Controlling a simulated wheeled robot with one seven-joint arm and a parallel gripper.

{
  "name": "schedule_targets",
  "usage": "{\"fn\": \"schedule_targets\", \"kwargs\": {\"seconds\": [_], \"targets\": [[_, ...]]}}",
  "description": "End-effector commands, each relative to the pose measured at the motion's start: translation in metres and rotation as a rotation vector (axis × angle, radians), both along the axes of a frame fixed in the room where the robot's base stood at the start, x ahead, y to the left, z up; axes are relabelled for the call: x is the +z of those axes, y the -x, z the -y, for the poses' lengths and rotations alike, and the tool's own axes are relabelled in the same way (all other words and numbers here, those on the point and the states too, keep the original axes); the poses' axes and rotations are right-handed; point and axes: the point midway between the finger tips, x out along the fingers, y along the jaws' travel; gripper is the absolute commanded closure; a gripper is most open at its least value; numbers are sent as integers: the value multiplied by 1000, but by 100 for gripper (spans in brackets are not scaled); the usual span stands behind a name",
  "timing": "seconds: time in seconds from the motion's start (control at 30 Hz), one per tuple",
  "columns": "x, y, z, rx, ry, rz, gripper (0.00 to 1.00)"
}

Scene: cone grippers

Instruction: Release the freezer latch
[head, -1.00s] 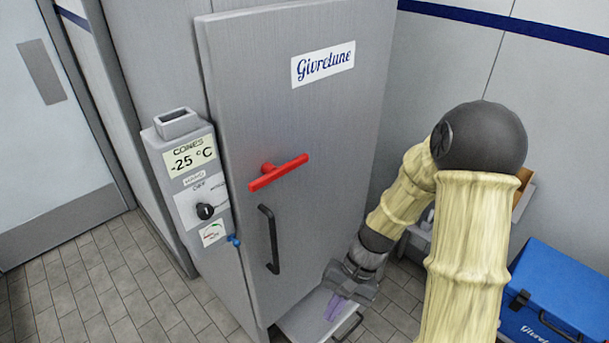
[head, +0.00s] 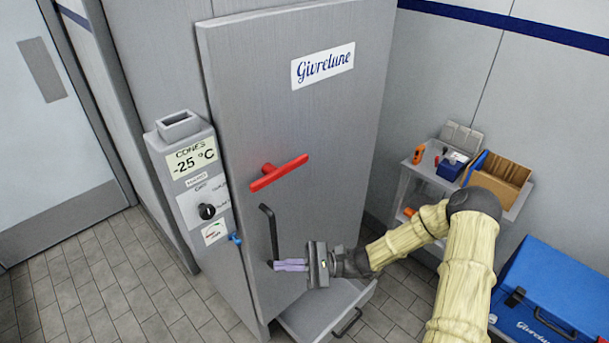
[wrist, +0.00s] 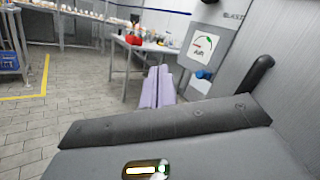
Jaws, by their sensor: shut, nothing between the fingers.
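The freezer door (head: 330,150) is a tall grey panel with a "Givrelune" label, and it looks shut. A red T-shaped latch handle (head: 279,172) sticks out of it at mid height. A black bar handle (head: 270,232) is fixed below the red one. My gripper (head: 278,265) is beside the lower end of the black handle, its lilac fingers pointing left. The fingers are together with nothing between them. In the wrist view the lilac fingers (wrist: 159,88) lie side by side, and the black handle (wrist: 258,75) is to their right. I cannot tell whether they touch the handle.
A control box (head: 190,180) reading -25 °C, with a black knob (head: 206,211) and a blue valve (head: 235,238), is left of the door. A grey drawer (head: 325,308) juts out below. A cart (head: 425,170) and a blue cooler (head: 555,290) stand at right.

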Motion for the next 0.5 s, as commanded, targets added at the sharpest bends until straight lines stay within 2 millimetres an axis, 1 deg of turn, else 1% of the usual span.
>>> {"fn": "schedule_targets", "kwargs": {"seconds": [0.03,0.13,0.27,0.37,0.5], "targets": [[3,-10,1,-44,-58,-25,100],[10,-30,7,-134,-170,-65,100],[16,-58,20,-259,-316,-114,100],[19,-79,35,-363,-427,-150,100],[18,-107,63,-514,-578,-195,100]]}}
